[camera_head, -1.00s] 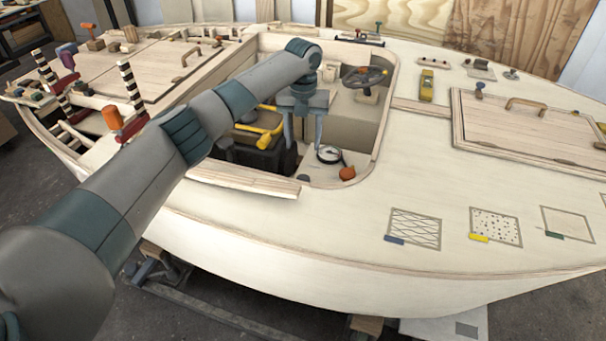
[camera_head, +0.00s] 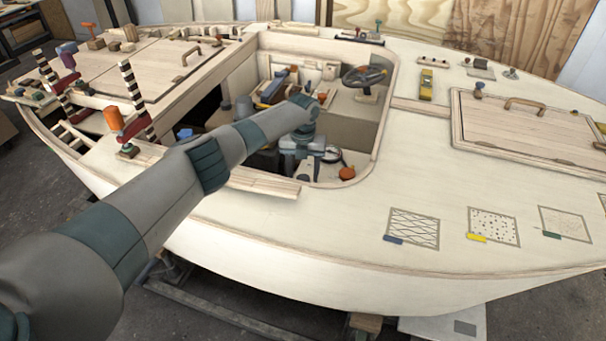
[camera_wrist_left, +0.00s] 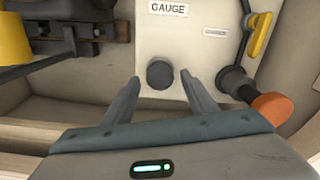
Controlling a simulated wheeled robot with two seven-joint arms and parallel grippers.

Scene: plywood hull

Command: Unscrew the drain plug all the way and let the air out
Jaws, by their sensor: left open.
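My left gripper (camera_wrist_left: 160,83) is open, with one finger on each side of the knob. I cannot tell whether the fingers touch it. My right gripper is not in view.
An orange knob on a dark stem (camera_wrist_left: 272,108) is close to the right finger, with a yellow lever (camera_wrist_left: 259,34) above it. A yellow cylinder (camera_wrist_left: 14,40) is at upper left. The cockpit rim (camera_head: 348,182) surrounds the well.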

